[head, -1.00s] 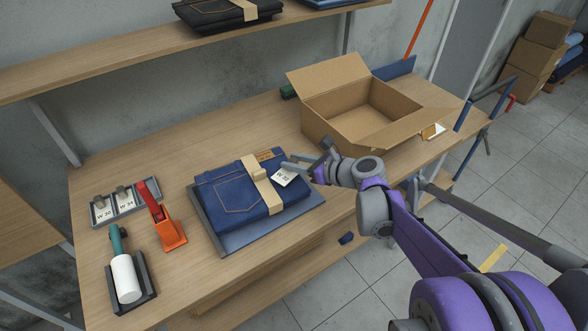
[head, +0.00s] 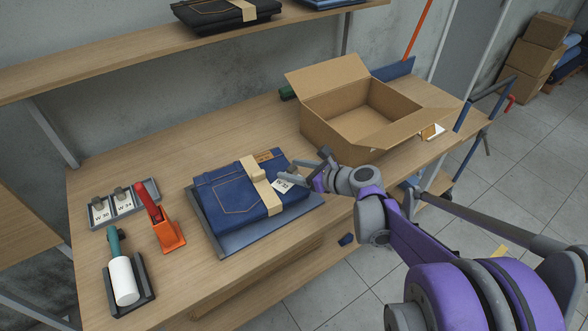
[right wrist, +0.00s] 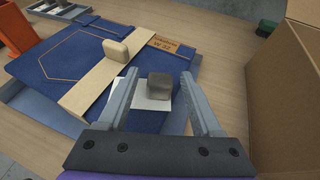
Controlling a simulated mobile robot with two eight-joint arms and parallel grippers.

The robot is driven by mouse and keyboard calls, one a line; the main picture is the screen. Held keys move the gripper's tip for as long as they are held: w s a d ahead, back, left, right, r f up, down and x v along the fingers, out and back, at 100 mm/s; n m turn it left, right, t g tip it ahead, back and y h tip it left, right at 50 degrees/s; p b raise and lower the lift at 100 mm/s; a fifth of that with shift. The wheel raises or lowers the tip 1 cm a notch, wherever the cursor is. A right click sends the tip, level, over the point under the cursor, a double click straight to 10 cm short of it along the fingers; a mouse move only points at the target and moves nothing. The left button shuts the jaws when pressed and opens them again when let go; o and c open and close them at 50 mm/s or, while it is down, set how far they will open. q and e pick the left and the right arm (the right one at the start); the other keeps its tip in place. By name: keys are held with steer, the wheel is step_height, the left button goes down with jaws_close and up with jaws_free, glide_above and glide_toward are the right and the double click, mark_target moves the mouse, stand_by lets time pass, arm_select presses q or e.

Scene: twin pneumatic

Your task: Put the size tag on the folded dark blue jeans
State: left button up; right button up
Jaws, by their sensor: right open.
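The folded dark blue jeans (head: 231,199) lie on a grey-blue board (head: 217,243) on the bench, with a tan band (head: 259,186) around them. A brown patch on them reads W 32 in the right wrist view (right wrist: 172,45). The white size tag (head: 281,186) lies at the jeans' right part, beside the band. In the right wrist view the tag (right wrist: 146,102) carries a grey block (right wrist: 159,87). My right gripper (head: 298,176) is open, its fingers apart on either side of the block. Whether the tag lies fully flat is hard to tell. My left gripper is out of view.
A grey tray (head: 123,206) with W 30 and W 34 tags stands at the left, near an orange tool with a red handle (head: 168,236) and a white roller (head: 124,280). An open cardboard box (head: 345,133) stands behind my right gripper.

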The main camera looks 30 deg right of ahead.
steer(key=shift+r, duration=0.2)
steer(key=v, duration=1.2)
steer(key=a+f+n+g, duration=0.1)
steer(key=a+n, duration=0.1)
steer(key=s+a+f+n+g, duration=0.1)
steer(key=a+f+n, duration=0.1)
steer(key=a, duration=0.1)
steer(key=s+a+f+n+g, duration=0.1)
steer(key=a+n, duration=0.1)
steer(key=shift+s+a+f+n+p, duration=0.2)
steer(key=shift+a+f+n+p, duration=0.05)
steer(key=shift+f+n+p, duration=0.15)
steer(key=s+a+f+n+g+h, duration=0.2)
steer(key=s+a+f+n, duration=0.2)
steer(key=n, duration=0.8)
steer(key=s+a+f+n+g+h, duration=0.2)
steer(key=s+n, duration=0.6)
steer(key=n, duration=0.4)
steer(key=shift+a+f+n+h, duration=0.4)
steer(key=shift+a+f+h, duration=0.1)
steer(key=shift+a+f, duration=0.4)
steer(key=shift+r, duration=0.15)
